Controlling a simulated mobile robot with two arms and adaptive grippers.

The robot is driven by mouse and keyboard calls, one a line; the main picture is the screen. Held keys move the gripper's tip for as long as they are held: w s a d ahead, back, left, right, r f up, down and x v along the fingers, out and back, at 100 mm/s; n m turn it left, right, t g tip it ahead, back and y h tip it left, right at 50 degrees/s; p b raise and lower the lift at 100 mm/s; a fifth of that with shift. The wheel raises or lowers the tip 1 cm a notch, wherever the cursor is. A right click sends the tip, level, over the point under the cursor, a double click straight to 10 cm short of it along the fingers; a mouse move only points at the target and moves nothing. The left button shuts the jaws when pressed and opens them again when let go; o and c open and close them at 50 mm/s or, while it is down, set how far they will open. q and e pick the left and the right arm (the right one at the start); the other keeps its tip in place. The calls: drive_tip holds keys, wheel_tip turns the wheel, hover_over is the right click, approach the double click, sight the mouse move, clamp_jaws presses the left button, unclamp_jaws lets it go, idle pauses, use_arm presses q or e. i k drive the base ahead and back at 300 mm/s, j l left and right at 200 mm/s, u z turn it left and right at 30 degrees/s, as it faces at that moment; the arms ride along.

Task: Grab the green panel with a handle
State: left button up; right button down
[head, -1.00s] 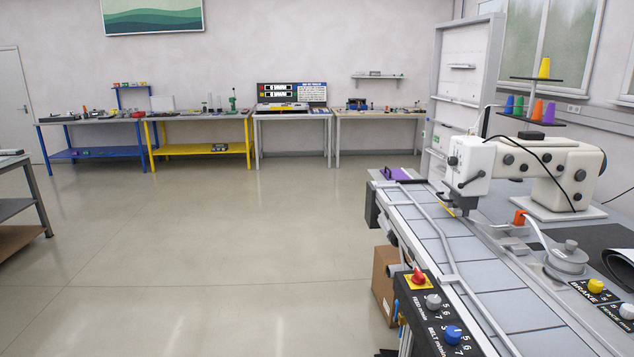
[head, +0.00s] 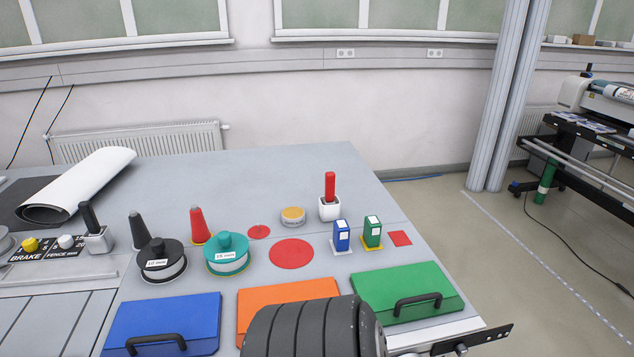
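The green panel (head: 398,285) lies flat near the front right corner of the grey table in the head view. Its black arched handle (head: 418,303) stands on its near right part. A blue panel (head: 190,308) with a black handle and an orange panel (head: 262,306) lie to its left in the same row. A dark ribbed round body (head: 312,330) covers part of the orange panel and comes close to the green panel's left edge; I cannot tell what it belongs to. Neither gripper's fingers can be made out.
Behind the panels stand a teal weight (head: 227,254), a black weight (head: 161,260), a red-handled stamp (head: 330,199), and small blue (head: 341,237) and green (head: 372,234) boxes. A black slotted bracket (head: 478,341) juts from the front right edge. Floor right of the table is open.

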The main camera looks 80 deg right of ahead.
sight(405, 293)
drive_tip(key=z, duration=3.35)
